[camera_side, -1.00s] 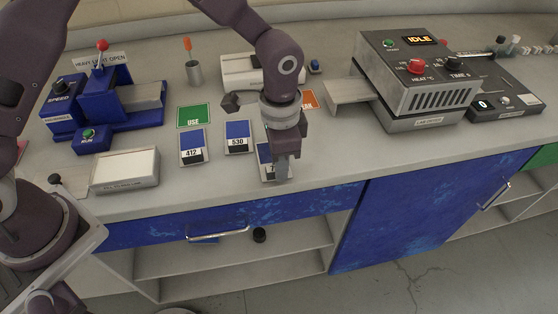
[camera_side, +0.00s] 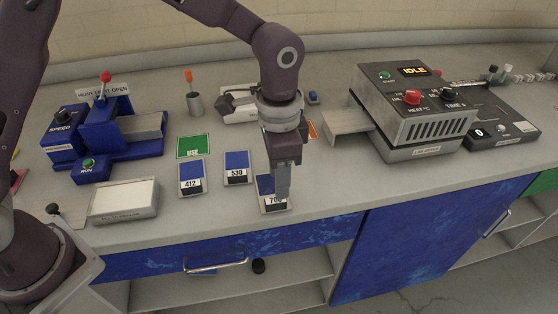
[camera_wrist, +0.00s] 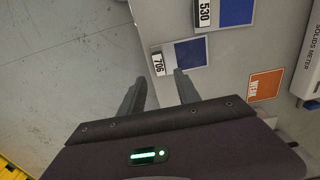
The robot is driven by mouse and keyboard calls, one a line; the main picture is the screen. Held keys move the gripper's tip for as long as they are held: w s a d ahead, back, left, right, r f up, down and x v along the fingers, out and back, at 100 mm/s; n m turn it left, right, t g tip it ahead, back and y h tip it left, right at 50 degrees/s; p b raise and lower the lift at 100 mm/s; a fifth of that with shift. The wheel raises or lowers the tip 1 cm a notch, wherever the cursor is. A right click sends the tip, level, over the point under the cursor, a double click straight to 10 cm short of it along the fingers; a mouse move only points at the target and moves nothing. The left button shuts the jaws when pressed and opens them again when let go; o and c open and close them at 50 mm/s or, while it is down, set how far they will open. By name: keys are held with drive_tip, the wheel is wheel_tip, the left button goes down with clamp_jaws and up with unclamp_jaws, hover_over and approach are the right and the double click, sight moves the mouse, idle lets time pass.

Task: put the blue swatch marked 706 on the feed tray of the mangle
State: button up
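The blue swatch marked 706 (camera_side: 265,187) lies flat near the counter's front edge. It also shows in the wrist view (camera_wrist: 189,53), with its white label toward the edge. My gripper (camera_side: 282,193) is over it in the side view and hides part of it. In the wrist view my gripper (camera_wrist: 160,77) has its two fingers apart with nothing between them. The swatch lies just past the right fingertip there; I cannot tell the height of the gap. The blue mangle (camera_side: 98,130) stands at the left. A bare grey plate (camera_side: 145,127), apparently its feed tray, sticks out to the right.
Swatches 412 (camera_side: 191,178) and 530 (camera_side: 237,167) lie left of 706, near a green USE card (camera_side: 194,146). A white-topped box (camera_side: 124,200) stands before the mangle. A grey heating unit (camera_side: 410,110) reading IDLE stands right.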

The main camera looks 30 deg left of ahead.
drive_tip(key=s+a+r+n+t, duration=0.1)
drive_tip(key=a+r, duration=0.1)
drive_tip(key=r, duration=0.4)
drive_tip(key=s+a+r+n, duration=0.1)
drive_tip(key=s+a+r, duration=0.15)
drive_tip(key=r, duration=0.35)
drive_tip(key=s+a+r+n+t, duration=0.3)
drive_tip(key=s+a+r, duration=0.3)
drive_tip(key=s+a, duration=0.4)
drive_tip(key=shift+s+a+n, duration=0.3)
drive_tip(key=shift+s+n, duration=0.15)
drive_tip(key=shift+n, duration=0.15)
drive_tip(key=shift+o, duration=0.9)
drive_tip(key=s+a+f+n+t, duration=0.1)
drive_tip(key=s+a+f+n, duration=0.1)
drive_tip(key=s, duration=0.4)
drive_tip(key=shift+s+a+n+t, duration=0.3)
drive_tip(key=shift+s, duration=0.1)
drive_tip(key=o, duration=0.3)
drive_tip(key=shift+s+f, duration=0.1)
drive_tip(key=shift+s, duration=0.1)
drive_tip(key=shift+o, duration=0.5)
